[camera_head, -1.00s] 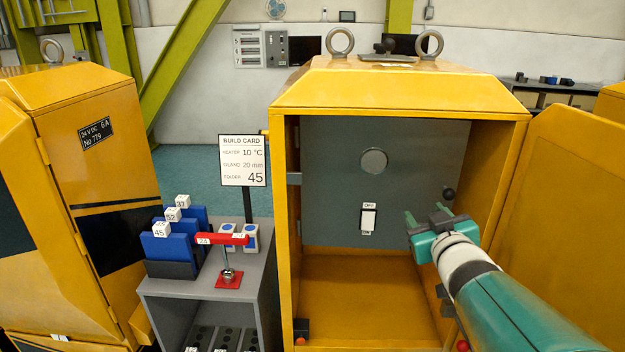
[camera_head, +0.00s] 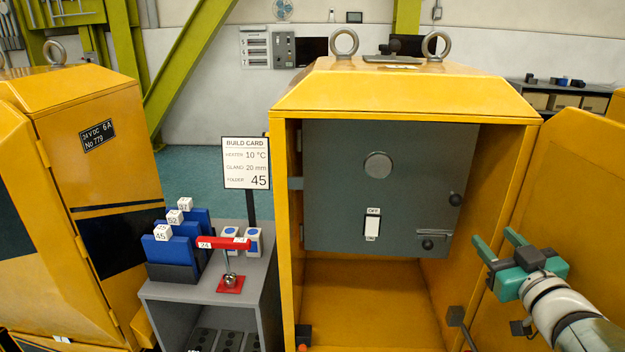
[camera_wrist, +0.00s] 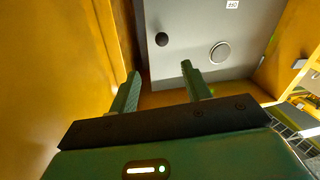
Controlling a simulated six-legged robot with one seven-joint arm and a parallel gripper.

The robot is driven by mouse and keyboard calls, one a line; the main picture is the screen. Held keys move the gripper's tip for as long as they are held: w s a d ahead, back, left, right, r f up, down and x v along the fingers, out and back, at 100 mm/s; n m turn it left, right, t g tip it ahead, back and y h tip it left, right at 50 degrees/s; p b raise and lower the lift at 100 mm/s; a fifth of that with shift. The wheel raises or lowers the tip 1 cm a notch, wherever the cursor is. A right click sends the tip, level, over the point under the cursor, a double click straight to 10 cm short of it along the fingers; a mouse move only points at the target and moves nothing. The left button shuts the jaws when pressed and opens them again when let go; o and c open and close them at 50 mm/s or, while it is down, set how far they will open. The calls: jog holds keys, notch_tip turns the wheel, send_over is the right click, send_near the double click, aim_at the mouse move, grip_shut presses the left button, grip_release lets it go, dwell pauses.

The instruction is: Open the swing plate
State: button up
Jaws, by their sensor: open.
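The swing plate (camera_head: 335,180) is a grey panel inside the open yellow cabinet. It appears closed, with a slim gap at its right edge hard to judge. It carries a round disc (camera_head: 378,165), a white rocker switch (camera_head: 372,227) marked OFF, a dark knob (camera_head: 455,199) at the right edge and a small latch bar with a knob (camera_head: 428,244) at the lower right. My gripper (camera_head: 494,240) is open and empty, right of the plate and apart from it. In the wrist view my gripper (camera_wrist: 160,76) points toward the plate (camera_wrist: 190,20), whose dark knob (camera_wrist: 162,40) shows beyond the fingers.
The yellow cabinet door (camera_head: 575,190) stands open at the right, close to my gripper. The cabinet's lower interior (camera_head: 370,300) is clear. A grey stand (camera_head: 200,290) at the left holds blue folders, a red lever and a build card (camera_head: 246,163).

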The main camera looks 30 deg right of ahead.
aim_at(459, 203)
jog(key=x, duration=1.2)
jog(key=shift+w+a+f, duration=0.1)
jog(key=shift+w+f, duration=0.05)
jog(key=shift+w, duration=0.25)
jog(key=shift+x, duration=0.85)
jog(key=shift+s, duration=0.1)
grip_shut()
